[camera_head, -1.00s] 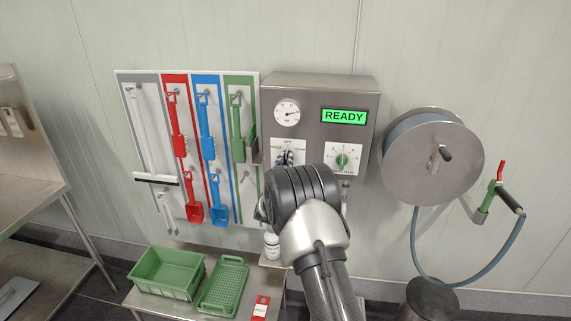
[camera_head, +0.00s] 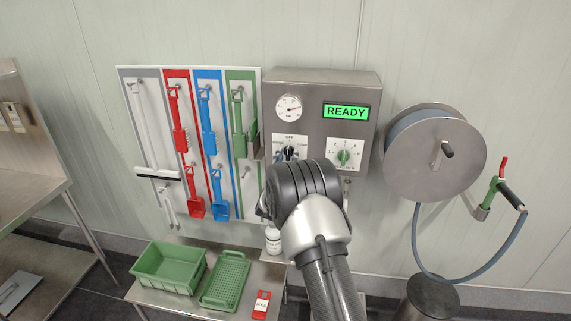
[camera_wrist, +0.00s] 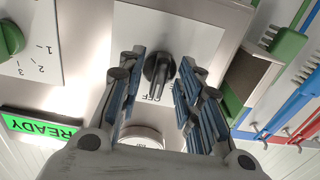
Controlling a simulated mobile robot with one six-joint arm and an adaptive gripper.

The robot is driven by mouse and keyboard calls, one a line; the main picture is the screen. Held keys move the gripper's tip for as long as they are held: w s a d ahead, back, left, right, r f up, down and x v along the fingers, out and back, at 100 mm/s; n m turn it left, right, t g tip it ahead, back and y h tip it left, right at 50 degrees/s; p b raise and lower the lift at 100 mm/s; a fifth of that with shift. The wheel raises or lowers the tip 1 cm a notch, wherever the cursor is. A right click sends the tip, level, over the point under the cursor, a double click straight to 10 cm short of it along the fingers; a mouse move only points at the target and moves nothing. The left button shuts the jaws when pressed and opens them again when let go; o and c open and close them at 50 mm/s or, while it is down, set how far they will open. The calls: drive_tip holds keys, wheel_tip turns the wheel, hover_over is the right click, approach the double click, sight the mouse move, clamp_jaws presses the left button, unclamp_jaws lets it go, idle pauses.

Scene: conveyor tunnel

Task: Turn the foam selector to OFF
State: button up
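The foam selector (camera_wrist: 158,68) is a black knob on a white plate, on the steel control box (camera_head: 365,84). In the wrist view its narrow grip lines up with the printed OFF mark. In the head view the knob (camera_head: 290,152) stands upright below the OFF label. My gripper (camera_wrist: 160,80) is open in front of the plate, with one blue-padded finger on each side of the knob. Gaps show between the knob and both fingers. My wrist hides the lower part of the plate in the head view.
A green knob (camera_head: 344,156) sits right of the selector, below a green READY display (camera_head: 346,111). A pressure gauge (camera_head: 289,107) is above the selector. A tool board (camera_head: 152,73) hangs close on the left and a hose reel (camera_head: 425,165) on the right.

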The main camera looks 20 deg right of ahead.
drive_tip(key=v, duration=1.1)
drive_tip(key=shift+s+a, duration=0.25)
drive_tip(key=shift+s, duration=0.05)
